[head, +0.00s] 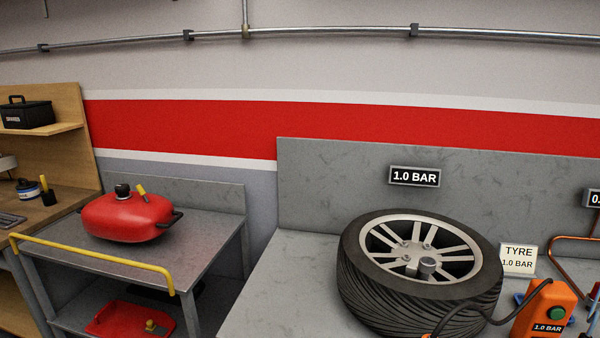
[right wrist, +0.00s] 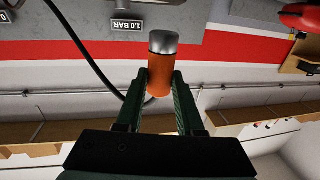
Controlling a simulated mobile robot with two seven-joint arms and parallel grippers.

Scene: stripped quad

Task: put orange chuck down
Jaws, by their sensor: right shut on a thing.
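The orange chuck (right wrist: 159,80), an orange cylinder with a silver end, is between the green fingers of my right gripper (right wrist: 161,85) in the right wrist view. The gripper is shut on it, with the silver end pointing away from the palm. A black hose (right wrist: 97,66) passes just left of the chuck; where it joins is hidden.
A tyre on a silver rim (head: 357,272) lies flat on the grey bench (head: 262,290). A TYRE 1.0 BAR card (head: 518,260) stands right of it. A red tank (head: 126,217) sits on a cart with a yellow handle (head: 95,249). The bench left of the tyre is clear.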

